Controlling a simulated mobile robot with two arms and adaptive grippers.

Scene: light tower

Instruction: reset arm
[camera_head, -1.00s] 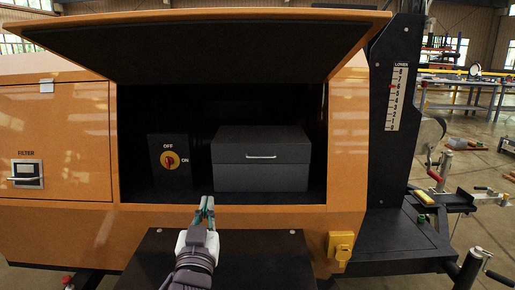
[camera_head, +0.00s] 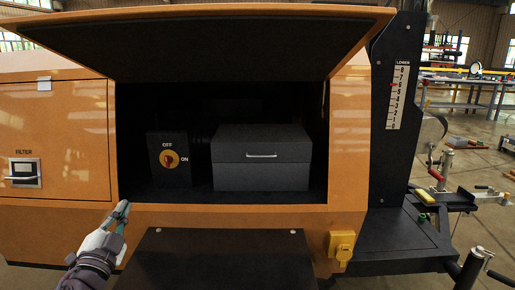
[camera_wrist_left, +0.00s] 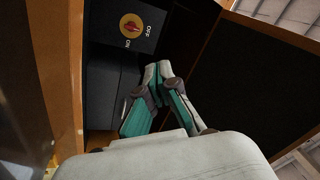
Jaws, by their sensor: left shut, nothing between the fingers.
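My left gripper (camera_head: 122,208) is shut and empty, in front of the lower left corner of the open orange compartment. In the left wrist view, its green-sided fingers (camera_wrist_left: 157,72) meet at the tips. A black switch box (camera_head: 170,180) stands at the left inside the compartment, with a red knob on a yellow disc (camera_head: 170,159) between the marks OFF and ON. The knob also shows in the left wrist view (camera_wrist_left: 131,28). The gripper is apart from the switch box. My right gripper is not in view.
A dark grey case (camera_head: 262,172) with a handle sits right of the switch box. The raised lid (camera_head: 200,45) overhangs the compartment. A dark panel (camera_head: 220,258) juts out below. A black mast with a scale (camera_head: 397,95) stands at the right.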

